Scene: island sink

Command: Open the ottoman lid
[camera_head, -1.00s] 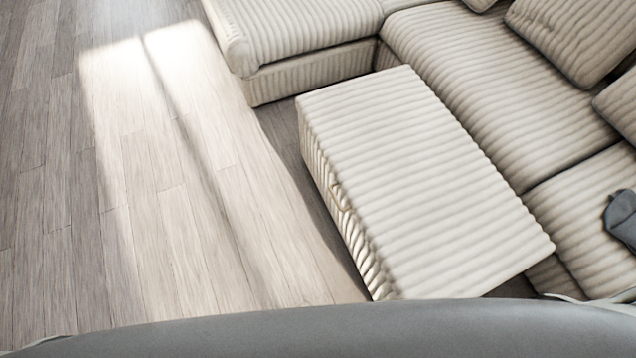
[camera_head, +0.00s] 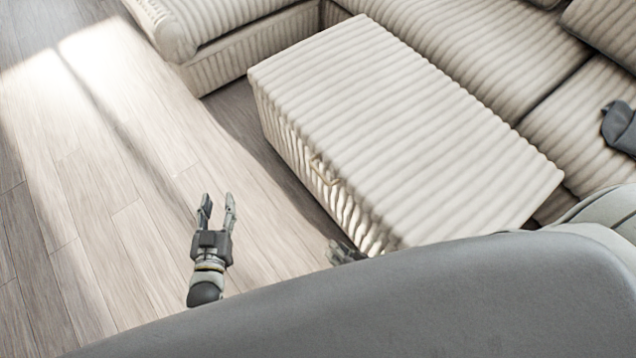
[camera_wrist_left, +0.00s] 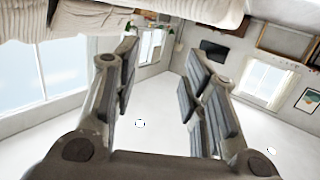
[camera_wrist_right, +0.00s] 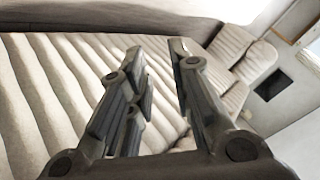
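The ottoman (camera_head: 410,125) is a long, cream, ribbed block in the middle of the head view. Its lid lies flat and closed on top. A small thin handle (camera_head: 322,172) shows at the upper edge of its left side. My left gripper (camera_head: 217,203) is open and empty, over the floor to the left of the ottoman and apart from it. My right gripper (camera_head: 343,250) shows only partly beside the ottoman's near left corner, the rest hidden by my own grey body. The right wrist view shows its fingers (camera_wrist_right: 160,55) apart and empty, with cream ribbed upholstery behind them.
A cream ribbed sofa (camera_head: 450,40) wraps around the back and right of the ottoman, close to it. A dark grey cloth-like item (camera_head: 620,125) lies on the sofa at right. Open wooden floor (camera_head: 90,200) stretches along the left.

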